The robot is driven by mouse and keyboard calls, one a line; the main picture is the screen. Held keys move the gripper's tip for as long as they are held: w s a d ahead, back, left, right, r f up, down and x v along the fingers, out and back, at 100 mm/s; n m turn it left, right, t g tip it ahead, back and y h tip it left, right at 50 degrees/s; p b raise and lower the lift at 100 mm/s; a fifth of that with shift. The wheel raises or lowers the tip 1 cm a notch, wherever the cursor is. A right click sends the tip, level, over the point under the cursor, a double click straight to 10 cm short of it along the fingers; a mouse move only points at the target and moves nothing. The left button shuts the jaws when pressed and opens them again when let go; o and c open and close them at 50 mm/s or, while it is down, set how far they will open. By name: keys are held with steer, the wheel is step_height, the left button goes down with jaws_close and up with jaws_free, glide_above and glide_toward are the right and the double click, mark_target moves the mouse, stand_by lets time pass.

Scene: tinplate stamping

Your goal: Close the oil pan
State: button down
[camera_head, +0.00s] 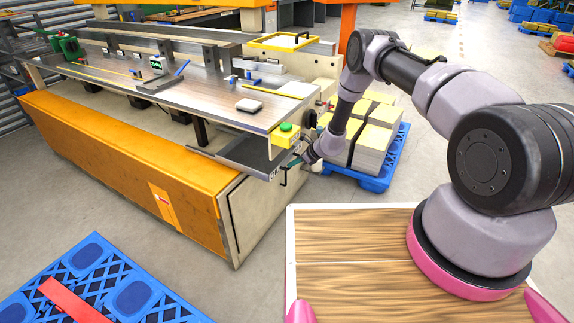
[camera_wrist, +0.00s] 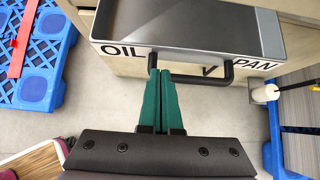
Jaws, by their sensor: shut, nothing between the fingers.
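The oil pan (camera_head: 240,155) is a shallow grey metal tray that sticks out from the end of the press bench, below its top. In the wrist view, the pan (camera_wrist: 190,25) has a pale front edge lettered "OIL PAN" and a black bar handle (camera_wrist: 205,78). My gripper (camera_head: 291,163) is at the pan's front, by the handle. In the wrist view, my gripper's green fingers (camera_wrist: 162,74) are together and empty, with their tips overlapping the left part of the handle. I cannot tell whether they touch it.
The press bench (camera_head: 130,150) has an orange side panel. A green button on a yellow box (camera_head: 286,135) sits just above the pan. A blue pallet with stacked sheets (camera_head: 368,145) stands close on the right. Another blue pallet (camera_head: 100,285) lies at the front left. Grey floor between is clear.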

steer(key=v, duration=1)
steer(key=t+y, duration=0.2)
steer(key=y, duration=0.3)
glide_toward(274, 171)
steer(key=shift+t, duration=0.4)
steer(key=x, duration=0.5)
steer(key=shift+a+f, duration=0.25)
steer(key=shift+f, duration=0.1)
steer(key=shift+w+a, duration=0.25)
steer(key=shift+a, duration=0.1)
steer(key=w+a, duration=0.1)
steer(key=a, duration=0.1)
steer(key=w+a, duration=0.1)
steer(key=a, duration=0.1)
steer(key=shift+w, duration=0.15)
